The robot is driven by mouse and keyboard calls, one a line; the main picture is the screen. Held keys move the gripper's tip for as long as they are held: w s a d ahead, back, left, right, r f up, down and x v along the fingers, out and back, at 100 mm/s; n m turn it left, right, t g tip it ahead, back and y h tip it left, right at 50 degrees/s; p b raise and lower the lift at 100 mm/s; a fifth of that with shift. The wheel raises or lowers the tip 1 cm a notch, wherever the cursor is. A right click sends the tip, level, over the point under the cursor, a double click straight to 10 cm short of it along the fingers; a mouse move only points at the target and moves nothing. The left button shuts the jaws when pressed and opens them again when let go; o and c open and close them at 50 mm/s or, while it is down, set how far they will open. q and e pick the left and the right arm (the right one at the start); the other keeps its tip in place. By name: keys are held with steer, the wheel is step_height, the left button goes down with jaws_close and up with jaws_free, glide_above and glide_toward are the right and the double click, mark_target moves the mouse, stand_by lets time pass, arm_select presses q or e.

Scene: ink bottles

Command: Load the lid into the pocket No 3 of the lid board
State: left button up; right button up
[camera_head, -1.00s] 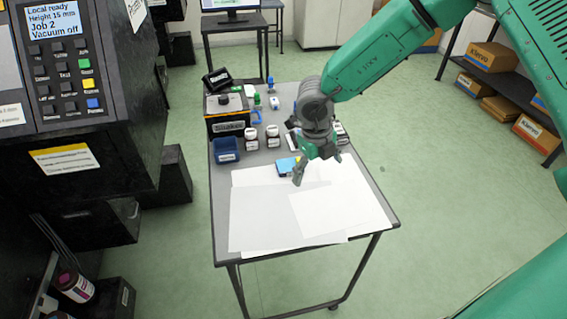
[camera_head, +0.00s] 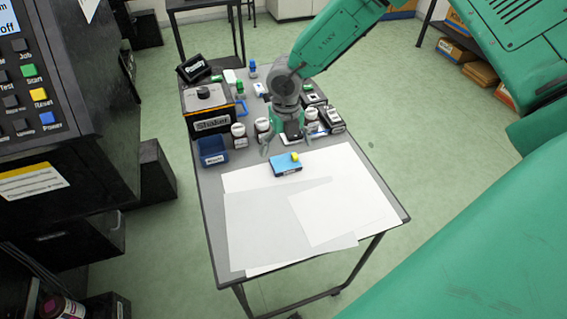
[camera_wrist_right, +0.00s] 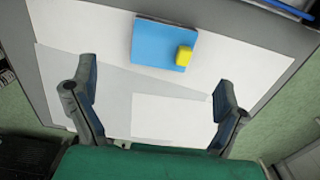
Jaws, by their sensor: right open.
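A flat blue block (camera_head: 286,167) with a small yellow piece (camera_head: 295,157) on its top corner lies on white sheets. Both show in the right wrist view, the block (camera_wrist_right: 158,45) and the yellow piece (camera_wrist_right: 184,55). I cannot tell which thing is the lid or the lid board; no pocket numbers are readable. My right gripper (camera_head: 285,146) is open and empty, just behind the blue block in the head view. Its spread fingers (camera_wrist_right: 157,78) show in the right wrist view with nothing between them. My left gripper is not in view.
White sheets (camera_head: 260,225) cover the near table, otherwise clear. A blue bin (camera_head: 213,151), the Shaker box (camera_head: 210,112) and white-capped bottles (camera_head: 239,135) stand left of the gripper. More small items (camera_head: 331,118) stand right of it. A black machine (camera_head: 80,120) stands left.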

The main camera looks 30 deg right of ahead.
mark_target(288, 161)
steer(key=shift+w+d+f, duration=0.1)
steer(key=shift+d+f, duration=0.15)
steer(key=shift+f, duration=0.25)
steer(key=shift+w+d+f, duration=0.1)
steer(key=shift+d+f, duration=0.1)
steer(key=shift+f, duration=0.25)
steer(key=shift+s+f, duration=0.1)
steer(key=shift+f, duration=0.25)
steer(key=f, duration=0.2)
steer(key=a+f, duration=0.1)
steer(key=f, duration=0.1)
steer(key=shift+a+f, duration=0.1)
steer(key=shift+a, duration=0.05)
steer(key=shift+s+d, duration=0.1)
steer(key=shift+d, duration=0.45)
steer(key=c, duration=1.3)
